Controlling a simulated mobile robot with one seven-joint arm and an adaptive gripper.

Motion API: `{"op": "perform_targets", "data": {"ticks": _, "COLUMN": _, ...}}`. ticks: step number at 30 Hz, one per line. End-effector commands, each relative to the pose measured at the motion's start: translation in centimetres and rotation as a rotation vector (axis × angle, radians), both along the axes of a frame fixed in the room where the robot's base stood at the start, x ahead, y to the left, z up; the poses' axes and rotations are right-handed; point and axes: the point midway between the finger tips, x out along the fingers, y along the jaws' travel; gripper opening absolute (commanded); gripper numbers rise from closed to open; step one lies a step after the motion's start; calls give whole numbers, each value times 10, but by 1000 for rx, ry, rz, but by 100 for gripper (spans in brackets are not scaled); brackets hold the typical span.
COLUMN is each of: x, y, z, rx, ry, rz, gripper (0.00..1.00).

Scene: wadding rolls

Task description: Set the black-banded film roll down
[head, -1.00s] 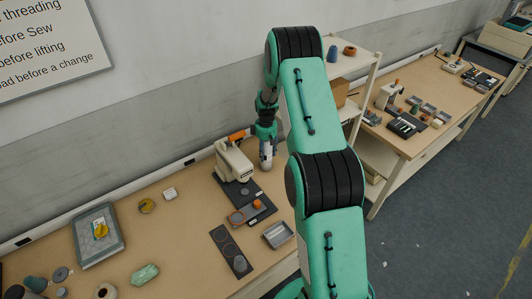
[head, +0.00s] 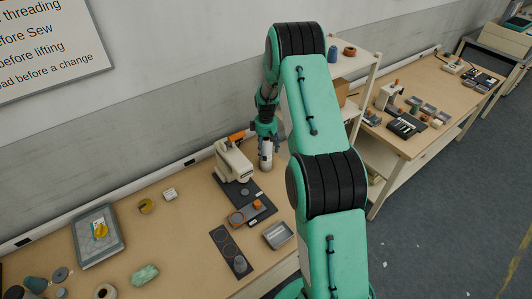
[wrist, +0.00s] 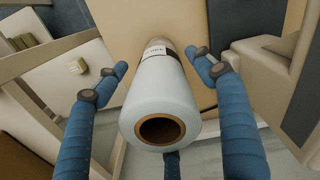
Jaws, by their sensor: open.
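The film roll (head: 265,158) is a pale cylinder standing upright on the tan table, just right of the white sewing machine. In the wrist view I look down on the roll (wrist: 160,100), with its brown core facing me and a dark band with a white label near its far end. My gripper (wrist: 160,68) is open, with blue fingers on both sides of the roll and gaps between them and it. In the head view my gripper (head: 267,140) is around the roll's upper part. The roll's base is partly hidden in the wrist view.
The sewing machine (head: 233,160) stands close left of the roll. A dark mat (head: 262,211) with small parts, a dark strip (head: 222,238) and a grey tray (head: 278,235) lie in front. A shelf rack (head: 352,75) stands to the right.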

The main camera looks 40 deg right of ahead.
Motion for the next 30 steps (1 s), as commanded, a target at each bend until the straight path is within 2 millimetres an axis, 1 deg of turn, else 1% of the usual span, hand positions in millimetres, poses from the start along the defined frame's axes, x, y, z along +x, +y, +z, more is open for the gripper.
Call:
{"op": "perform_targets", "data": {"ticks": 1, "x": 1, "y": 0, "z": 9, "rx": -1, "ry": -2, "rz": 0, "gripper": 69}}
{"op": "perform_targets", "data": {"ticks": 9, "x": 0, "y": 0, "z": 54, "rx": -1, "ry": -2, "rz": 0, "gripper": 69}}
{"op": "perform_targets", "data": {"ticks": 12, "x": 0, "y": 0, "z": 69, "rx": 0, "ry": -1, "rz": 0, "gripper": 69}}
{"op": "perform_targets", "data": {"ticks": 15, "x": 0, "y": 0, "z": 81, "rx": 0, "ry": -1, "rz": 0, "gripper": 69}}
{"op": "perform_targets", "data": {"ticks": 18, "x": 0, "y": 0, "z": 90, "rx": 0, "ry": 0, "rz": 0, "gripper": 69}}
{"op": "perform_targets", "data": {"ticks": 21, "x": 0, "y": 0, "z": 94, "rx": 0, "ry": 0, "rz": 0, "gripper": 69}}
{"op": "perform_targets", "data": {"ticks": 30, "x": 0, "y": 0, "z": 96, "rx": 0, "ry": 0, "rz": 0, "gripper": 69}}
